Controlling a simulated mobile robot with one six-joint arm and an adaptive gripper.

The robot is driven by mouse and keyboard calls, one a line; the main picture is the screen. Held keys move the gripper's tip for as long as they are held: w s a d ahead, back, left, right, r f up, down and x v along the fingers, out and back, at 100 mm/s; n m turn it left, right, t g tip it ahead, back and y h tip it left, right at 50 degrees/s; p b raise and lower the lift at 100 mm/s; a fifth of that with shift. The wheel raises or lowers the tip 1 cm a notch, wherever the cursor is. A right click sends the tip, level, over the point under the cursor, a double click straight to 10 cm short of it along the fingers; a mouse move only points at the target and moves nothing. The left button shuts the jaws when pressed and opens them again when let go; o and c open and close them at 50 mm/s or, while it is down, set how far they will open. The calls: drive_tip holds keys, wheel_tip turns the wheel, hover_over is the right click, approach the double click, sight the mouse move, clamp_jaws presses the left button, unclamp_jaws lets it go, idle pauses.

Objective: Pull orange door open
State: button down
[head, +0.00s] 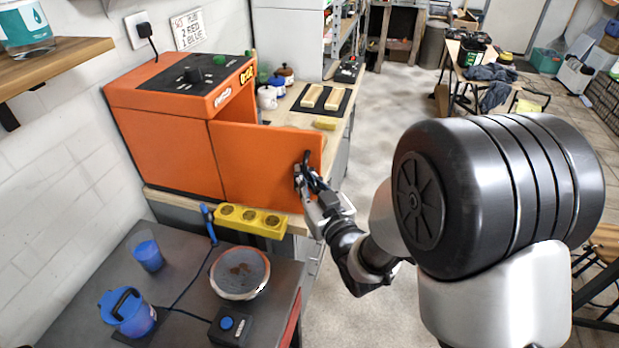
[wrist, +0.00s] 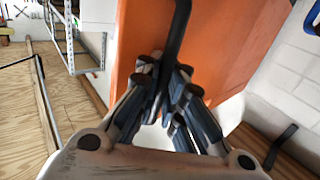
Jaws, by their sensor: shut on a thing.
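The orange cabinet (head: 165,150) stands on the counter against the white wall. Its orange door (head: 255,165) stands open, swung out to the right from the cabinet front. The door also shows in the wrist view (wrist: 225,45). The black handle (wrist: 179,25) is on the door's outer face near its free edge. My gripper (head: 304,180) is at that edge, with its fingers closed around the lower part of the handle. In the wrist view both fingers (wrist: 168,90) meet on the handle and hide its lower end. The cabinet's inside is mostly hidden by the door.
A yellow block with round holes (head: 251,220) sits below the door at the counter's edge. Floor (head: 385,130) to the right is clear.

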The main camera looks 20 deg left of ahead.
drive_tip(key=shift+w+d+f, duration=0.1)
drive_tip(key=shift+d, duration=0.15)
drive_tip(key=c, duration=2)
unclamp_jaws()
drive_tip(key=shift+d, duration=0.2)
drive_tip(key=shift+a, duration=0.1)
drive_tip(key=shift+s, duration=0.2)
drive_tip(key=v, duration=0.7)
drive_tip(key=shift+d, duration=0.25)
